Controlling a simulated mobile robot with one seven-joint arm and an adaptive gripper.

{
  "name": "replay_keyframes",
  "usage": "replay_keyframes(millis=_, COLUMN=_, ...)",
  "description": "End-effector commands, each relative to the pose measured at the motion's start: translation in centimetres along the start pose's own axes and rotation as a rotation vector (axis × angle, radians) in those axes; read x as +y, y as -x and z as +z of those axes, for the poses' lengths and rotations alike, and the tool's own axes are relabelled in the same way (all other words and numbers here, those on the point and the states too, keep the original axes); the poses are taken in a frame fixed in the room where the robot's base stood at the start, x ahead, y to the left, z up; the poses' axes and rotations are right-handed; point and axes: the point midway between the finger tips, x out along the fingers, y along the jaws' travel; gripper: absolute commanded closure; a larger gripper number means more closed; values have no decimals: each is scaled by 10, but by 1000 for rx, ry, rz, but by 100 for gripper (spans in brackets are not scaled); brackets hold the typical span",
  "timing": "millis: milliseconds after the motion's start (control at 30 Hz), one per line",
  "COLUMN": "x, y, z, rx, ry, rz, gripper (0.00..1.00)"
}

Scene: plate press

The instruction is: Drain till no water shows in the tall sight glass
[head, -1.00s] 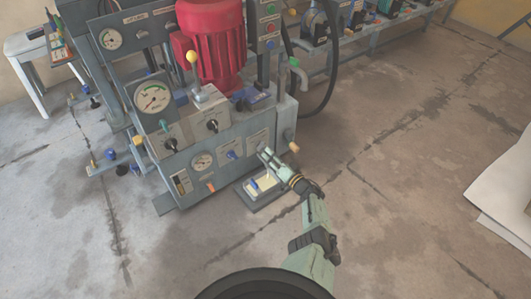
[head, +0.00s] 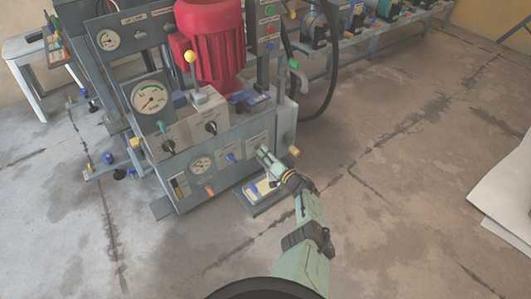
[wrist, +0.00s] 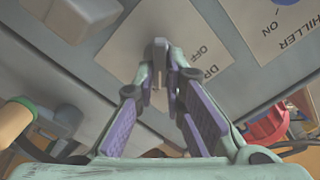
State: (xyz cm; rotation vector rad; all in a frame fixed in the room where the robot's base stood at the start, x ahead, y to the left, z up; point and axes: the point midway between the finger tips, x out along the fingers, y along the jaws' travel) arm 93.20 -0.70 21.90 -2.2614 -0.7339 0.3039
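The grey press (head: 222,158) has a front panel with a small dark gauge window (head: 179,187) at lower left. That may be the sight glass, but it is too small to read for water. My gripper (head: 264,155) is at the panel's right end, beside a label plate (head: 257,141). In the wrist view my gripper (wrist: 160,85) has its fingers close together around a small grey handle (wrist: 159,48). The handle stands at a plate (wrist: 212,45) reading "DR…" and "OFF"; the rest is hidden by a finger.
A chiller plate (wrist: 275,30) with a blue knob is beside the handle. A tan-ended handle (head: 293,151) sticks out at the right. The floor to the right is mostly clear.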

Motion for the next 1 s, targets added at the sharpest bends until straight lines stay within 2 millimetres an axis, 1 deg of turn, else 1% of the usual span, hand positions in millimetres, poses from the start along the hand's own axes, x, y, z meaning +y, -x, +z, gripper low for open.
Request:
replay_keyframes(millis=33, x=0, y=0, z=0, rx=0, ry=0, rz=0, gripper=96)
replay_keyframes(millis=100, x=0, y=0, z=0, rx=0, ry=0, rz=0, gripper=100)
replay_keyframes(millis=467, x=0, y=0, z=0, rx=0, ry=2, rz=0, gripper=100)
replay_keyframes(millis=633, x=0, y=0, z=1, rx=-1, ry=32, rz=0, gripper=100)
replay_keyframes(millis=767, x=0, y=0, z=0, rx=1, ry=88, rz=0, gripper=100)
replay_keyframes(millis=1000, x=-1, y=0, z=1, rx=0, ry=269, rz=-1, gripper=100)
